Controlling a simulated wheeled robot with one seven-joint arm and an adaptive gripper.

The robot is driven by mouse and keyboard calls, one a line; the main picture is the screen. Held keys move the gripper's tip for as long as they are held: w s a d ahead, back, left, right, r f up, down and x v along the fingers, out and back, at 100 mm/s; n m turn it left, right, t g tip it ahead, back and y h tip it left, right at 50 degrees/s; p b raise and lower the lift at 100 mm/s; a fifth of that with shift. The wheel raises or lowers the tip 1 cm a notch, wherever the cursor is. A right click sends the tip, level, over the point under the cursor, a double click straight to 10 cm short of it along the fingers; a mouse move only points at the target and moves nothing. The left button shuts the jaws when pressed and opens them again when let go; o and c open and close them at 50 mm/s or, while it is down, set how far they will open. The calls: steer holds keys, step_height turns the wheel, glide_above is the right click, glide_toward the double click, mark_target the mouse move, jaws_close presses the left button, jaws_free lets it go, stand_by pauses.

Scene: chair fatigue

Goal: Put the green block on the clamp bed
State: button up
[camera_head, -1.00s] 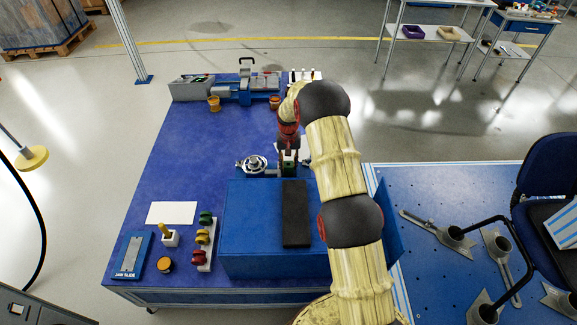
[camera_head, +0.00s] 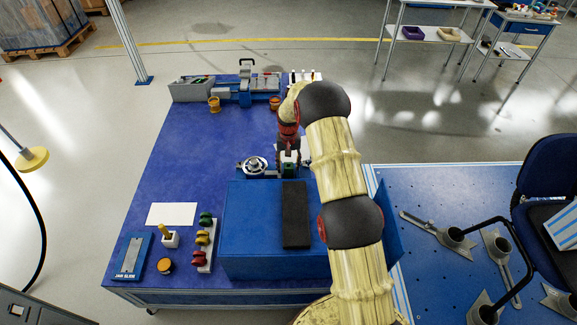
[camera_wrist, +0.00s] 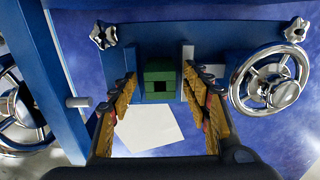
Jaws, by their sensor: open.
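In the head view the green block (camera_head: 289,168) shows small, just below my gripper (camera_head: 289,155). My gripper (camera_wrist: 160,84) is open, one finger on each side of the block, with visible gaps between fingers and block. At the table's back stands a blue and grey device (camera_head: 245,88) with an upright black handle. I cannot tell for sure which part is the clamp bed.
Chrome handwheels (camera_wrist: 270,80) flank the fixture. A white sheet (camera_wrist: 150,128) lies below the block. A large blue box (camera_head: 250,225) with a black strip stands in front. An orange cup (camera_head: 214,104) stands near the back device. The table's left middle is clear.

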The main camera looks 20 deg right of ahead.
steer(key=s+a+r+t+p, duration=0.1)
steer(key=s+a+r+p, duration=0.1)
steer(key=r, duration=1.1)
steer(key=s+a+r+p, duration=0.2)
steer(key=s+r, duration=0.1)
steer(key=r, duration=1)
steer(key=s+a+r+n+t, duration=0.1)
steer(key=s+a+r, duration=0.2)
steer(key=s+r, duration=0.35)
steer(key=s+a+r+n+t, duration=0.1)
steer(key=s+a+r, duration=0.1)
steer(key=s+r, duration=0.4)
steer(key=s+a+r+n+t, duration=0.1)
steer(key=s+a+r, duration=0.1)
steer(key=s, duration=1)
steer(key=s+a+r+n+t, duration=0.1)
steer(key=s+a+r, duration=0.2)
steer(key=s, duration=1)
steer(key=shift+s+a+r+t, duration=0.15)
steer(key=shift+s+a+t, duration=0.1)
steer(key=shift+a+t, duration=0.1)
steer(key=shift+c, duration=1)
